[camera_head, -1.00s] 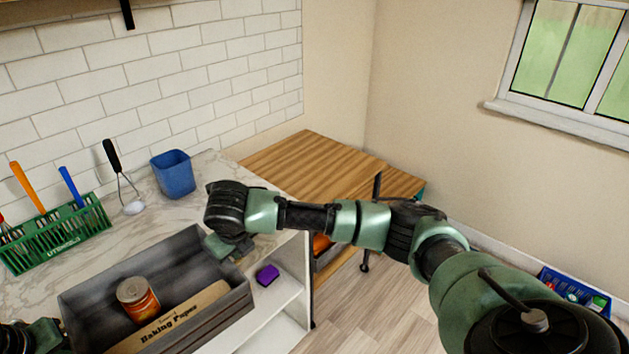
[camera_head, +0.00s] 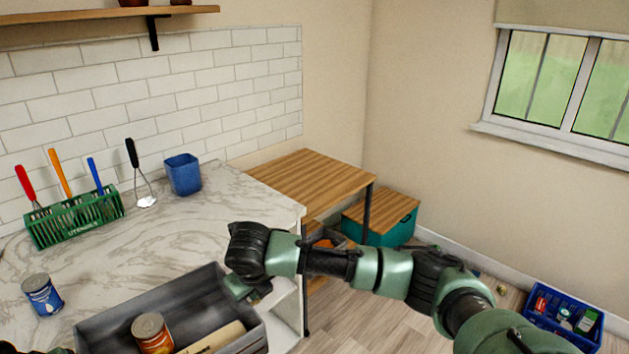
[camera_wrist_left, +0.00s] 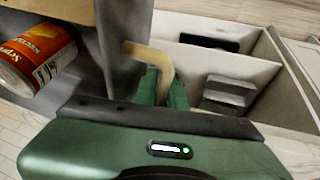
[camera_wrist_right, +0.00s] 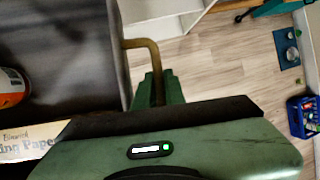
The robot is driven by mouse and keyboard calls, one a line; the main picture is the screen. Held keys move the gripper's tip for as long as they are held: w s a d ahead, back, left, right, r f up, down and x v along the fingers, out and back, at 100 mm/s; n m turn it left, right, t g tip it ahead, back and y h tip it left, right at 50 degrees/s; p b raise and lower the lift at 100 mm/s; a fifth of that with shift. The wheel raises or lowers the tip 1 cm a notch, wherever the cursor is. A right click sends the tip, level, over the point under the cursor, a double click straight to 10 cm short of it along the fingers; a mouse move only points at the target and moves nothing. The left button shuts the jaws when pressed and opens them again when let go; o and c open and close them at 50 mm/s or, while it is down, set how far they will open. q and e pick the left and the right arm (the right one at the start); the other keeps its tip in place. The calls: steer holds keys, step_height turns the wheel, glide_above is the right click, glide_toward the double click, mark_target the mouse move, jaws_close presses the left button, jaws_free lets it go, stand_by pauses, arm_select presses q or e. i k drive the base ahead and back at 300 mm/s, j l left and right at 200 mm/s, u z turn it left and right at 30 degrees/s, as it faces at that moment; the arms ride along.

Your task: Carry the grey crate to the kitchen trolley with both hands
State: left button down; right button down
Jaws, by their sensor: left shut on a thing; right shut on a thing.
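The grey crate (camera_head: 150,296) is at the bottom left of the head view, in front of the marble counter. It holds an orange can (camera_head: 152,333) and a baking paper box (camera_head: 215,338). My right gripper (camera_head: 250,291) is shut on the handle at the crate's right end; the tan handle also shows in the right wrist view (camera_wrist_right: 143,44). My left gripper (camera_wrist_left: 163,88) is shut on the handle at the other end, seen in the left wrist view. A wooden-topped stand (camera_head: 300,182), apparently the kitchen trolley, stands beyond the counter's right end.
On the counter (camera_head: 110,248) stand a green utensil basket (camera_head: 75,221), a blue cup (camera_head: 183,175) and a blue can (camera_head: 43,296). A teal box with a wooden lid (camera_head: 385,215) is behind the trolley. A blue basket (camera_head: 563,322) is on the floor at right.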

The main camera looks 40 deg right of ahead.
mark_target(313, 181)
steer(key=z, duration=1.15)
steer(key=i+l+z, duration=0.1)
steer(key=i+z, duration=0.55)
steer(key=i+l, duration=0.1)
steer(key=i, duration=2.5)
steer(key=i+u, duration=0.1)
steer(key=u, duration=0.25)
steer(key=i+u, duration=0.1)
steer(key=u, duration=0.25)
steer(key=i+u, duration=0.1)
steer(key=u, duration=1.2)
